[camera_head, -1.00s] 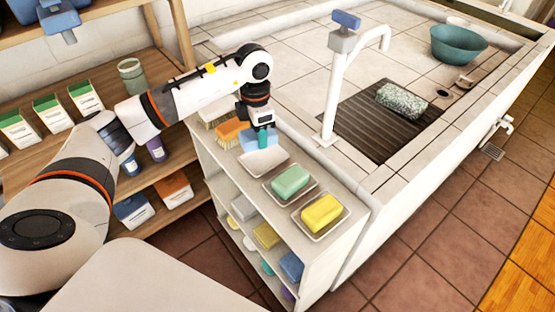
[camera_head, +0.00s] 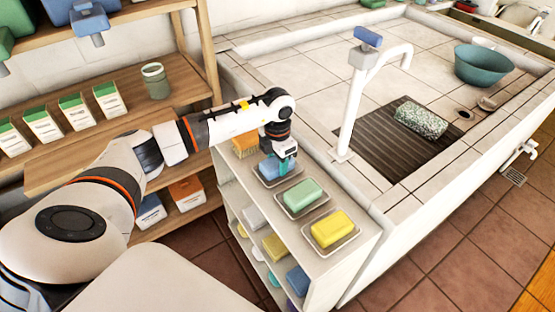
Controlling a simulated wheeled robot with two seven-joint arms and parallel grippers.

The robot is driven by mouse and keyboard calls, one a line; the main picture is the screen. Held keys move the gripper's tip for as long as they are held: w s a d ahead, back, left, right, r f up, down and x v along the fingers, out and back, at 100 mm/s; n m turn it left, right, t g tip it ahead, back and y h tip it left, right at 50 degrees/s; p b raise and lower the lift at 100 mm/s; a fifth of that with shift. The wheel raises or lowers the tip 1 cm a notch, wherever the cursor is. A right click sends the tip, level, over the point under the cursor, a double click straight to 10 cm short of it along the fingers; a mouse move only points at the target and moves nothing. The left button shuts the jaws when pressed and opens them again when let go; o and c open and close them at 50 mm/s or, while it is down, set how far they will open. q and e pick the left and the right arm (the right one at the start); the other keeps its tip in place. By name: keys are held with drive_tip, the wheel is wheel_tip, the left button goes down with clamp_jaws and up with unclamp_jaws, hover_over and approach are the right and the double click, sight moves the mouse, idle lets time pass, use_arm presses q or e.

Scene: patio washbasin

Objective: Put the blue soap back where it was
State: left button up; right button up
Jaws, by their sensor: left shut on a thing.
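My left gripper (camera_head: 283,167) points down at the top of the small white shelf and is shut on the blue soap (camera_head: 268,168). The soap is at the rearmost soap dish (camera_head: 266,183) and lies within its outline. The gripper partly hides it, and I cannot tell whether it touches the dish. A green soap (camera_head: 304,193) and a yellow soap (camera_head: 329,229) lie in the two dishes nearer to me. My right gripper is not in view.
The white tap (camera_head: 350,112) and tiled basin (camera_head: 300,68) stand to the right. More soaps lie on the lower shelves. A wooden rack (camera_head: 187,101) with boxes stands at the left.

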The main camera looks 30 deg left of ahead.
sight(277, 161)
use_arm(q)
drive_tip(key=o, duration=1.3)
drive_tip(key=shift+f, duration=0.1)
drive_tip(key=shift+o, duration=0.2)
drive_tip(key=shift+r, duration=0.2)
drive_tip(key=shift+w+r, duration=0.1)
drive_tip(key=shift+r, duration=0.2)
wheel_tip(277, 161, up, 11)
drive_tip(key=shift+r+b, duration=0.15)
drive_tip(key=shift+b, duration=0.3)
